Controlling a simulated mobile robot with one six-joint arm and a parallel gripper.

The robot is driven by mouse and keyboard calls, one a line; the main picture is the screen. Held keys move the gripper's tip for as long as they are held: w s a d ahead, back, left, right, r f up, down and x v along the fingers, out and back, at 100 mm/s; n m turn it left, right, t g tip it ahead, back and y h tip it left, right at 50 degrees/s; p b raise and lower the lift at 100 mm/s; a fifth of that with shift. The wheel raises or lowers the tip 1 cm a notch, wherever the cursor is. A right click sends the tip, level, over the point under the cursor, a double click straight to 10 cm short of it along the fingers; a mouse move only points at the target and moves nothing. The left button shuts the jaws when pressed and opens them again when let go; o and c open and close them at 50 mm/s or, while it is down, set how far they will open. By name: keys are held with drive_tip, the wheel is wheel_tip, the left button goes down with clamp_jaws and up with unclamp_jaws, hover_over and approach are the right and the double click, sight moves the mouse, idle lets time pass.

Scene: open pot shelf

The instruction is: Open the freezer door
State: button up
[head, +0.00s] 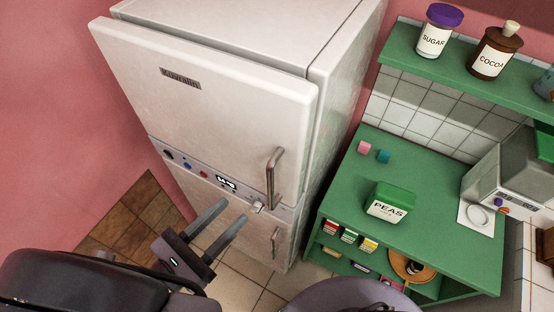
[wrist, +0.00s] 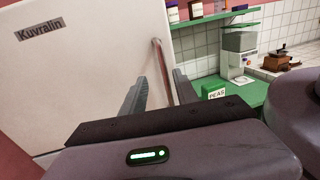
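A white two-door fridge-freezer (head: 210,90) stands at the left, both doors shut. Its upper door has a vertical metal handle (head: 272,178) near the right edge; that handle also shows in the wrist view (wrist: 161,62). The lower door has a smaller handle (head: 275,242). Neither door is labelled freezer. My gripper (head: 233,210) is open and empty in front of the control panel, left of and below the upper handle. In the wrist view, the upper handle appears between my open fingers (wrist: 162,76); I cannot tell the exact gap.
A control panel (head: 205,174) with knobs and a display runs between the doors, with a small pale lever (head: 257,207) near its right end. A green counter (head: 340,190) with a peas box (head: 390,204) stands close on the right. Tiled floor (head: 235,272) is free below.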

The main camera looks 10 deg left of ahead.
sight(268, 180)
drive_tip(key=b+x, duration=0.1)
drive_tip(key=x, duration=1.1)
drive_tip(key=shift+s+d, duration=0.1)
drive_tip(key=shift+d, duration=0.15)
clamp_jaws()
idle(0.6)
